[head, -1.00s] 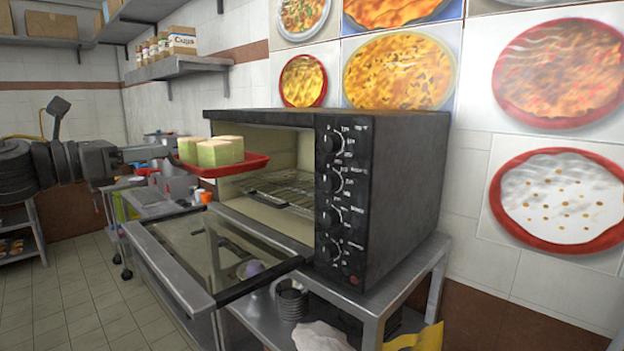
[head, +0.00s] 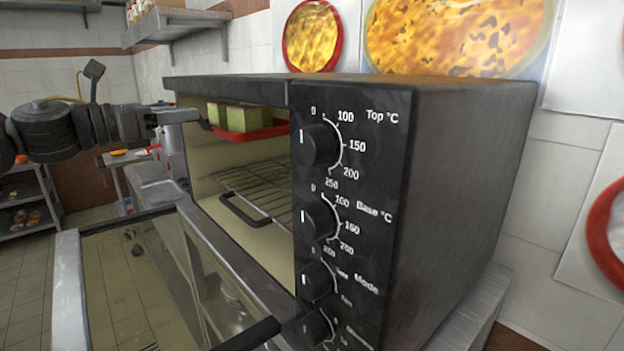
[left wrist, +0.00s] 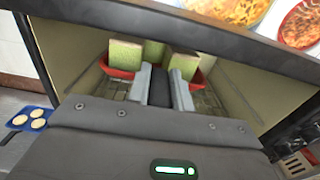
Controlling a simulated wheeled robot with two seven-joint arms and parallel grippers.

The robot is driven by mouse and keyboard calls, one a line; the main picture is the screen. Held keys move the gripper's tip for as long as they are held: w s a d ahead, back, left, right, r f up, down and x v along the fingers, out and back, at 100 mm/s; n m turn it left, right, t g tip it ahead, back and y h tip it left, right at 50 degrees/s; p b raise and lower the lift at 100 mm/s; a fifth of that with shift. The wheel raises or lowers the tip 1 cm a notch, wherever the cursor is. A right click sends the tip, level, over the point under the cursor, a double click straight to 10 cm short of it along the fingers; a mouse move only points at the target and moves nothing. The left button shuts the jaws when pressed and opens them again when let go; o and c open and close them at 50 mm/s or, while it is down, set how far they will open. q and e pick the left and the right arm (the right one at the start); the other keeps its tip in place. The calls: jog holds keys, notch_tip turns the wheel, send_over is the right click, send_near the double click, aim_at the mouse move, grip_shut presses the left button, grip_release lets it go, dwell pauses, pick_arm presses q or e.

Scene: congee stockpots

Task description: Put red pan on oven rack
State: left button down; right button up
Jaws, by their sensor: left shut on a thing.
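The red pan (head: 250,133) holds several pale green blocks (head: 240,117) and is inside the upper part of the oven opening, above the wire oven rack (head: 255,185). My left gripper (head: 180,116) reaches in from the left and is shut on the pan's near side. In the left wrist view the red pan (left wrist: 121,73) shows beyond my left gripper (left wrist: 160,90), with the rack below it. The pan appears apart from the rack in the head view. My right gripper is not in view.
The black oven (head: 440,150) stands on a metal table (head: 470,310), with its glass door (head: 135,280) folded down in front. A wall shelf (head: 180,22) is at the back left. A blue tray (left wrist: 30,119) shows at left in the wrist view.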

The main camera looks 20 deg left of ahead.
aim_at(233, 126)
pick_arm(q)
jog(key=shift+w+d, duration=0.1)
jog(key=shift+d, duration=0.15)
jog(key=w+d+f+p, duration=0.1)
jog(key=d, duration=0.1)
jog(key=w+d+p, duration=0.1)
jog(key=d, duration=0.1)
jog(key=w+d+f+p, duration=0.1)
jog(key=d, duration=0.1)
jog(key=shift+w+d+f, duration=0.1)
jog(key=shift+w+f, duration=0.2)
jog(key=shift+w, duration=0.1)
jog(key=shift+w+d+f+p, duration=0.25)
jog(key=shift+w+d+f, duration=0.3)
jog(key=shift+d+f, duration=0.4)
jog(key=shift+w+d+f+p, duration=0.3)
jog(key=shift+w+d+f, duration=0.3)
jog(key=shift+f, duration=0.6)
jog(key=shift+w+d+f+p, duration=0.25)
jog(key=shift+w+d+f, duration=0.25)
jog(key=shift+d+f, duration=0.5)
notch_tip(233, 126, down, 3)
jog(key=shift+w+f+p, duration=0.15)
jog(key=shift+p, duration=0.6)
jog(key=shift+a+f, duration=0.1)
jog(key=shift+f, duration=0.15)
